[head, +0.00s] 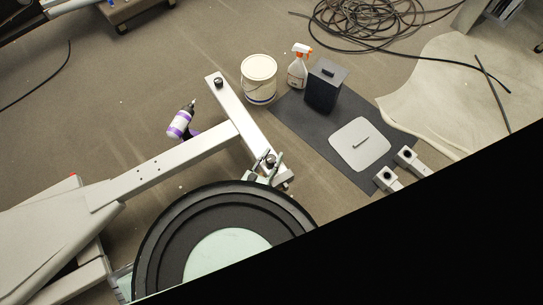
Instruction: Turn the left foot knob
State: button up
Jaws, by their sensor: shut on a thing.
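A pale crossbar (236,112) of the machine runs from upper left to lower right across the middle of the head view. One dark foot knob (218,82) sits at its far upper end, with nothing touching it. A second dark foot knob (271,160) sits near its lower right end. My gripper (268,162) is at this lower knob, with its fingers on either side, shut on it. My large round arm link hides what lies below and left of the gripper. The knob's turn angle is too small to tell.
A long beam (150,165) joins the crossbar from the left. A purple and white drill (182,122) lies beside it. A white bucket (258,78), spray bottle (298,68) and black box (323,86) stand upper right. A dark mat (290,115) holds a pale plate (360,145).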

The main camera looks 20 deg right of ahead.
jog(key=shift+n+t+y, duration=0.3)
jog(key=shift+t, duration=0.1)
jog(key=o, duration=1.2)
jog(key=shift+c, duration=0.2)
jog(key=v, duration=1.2)
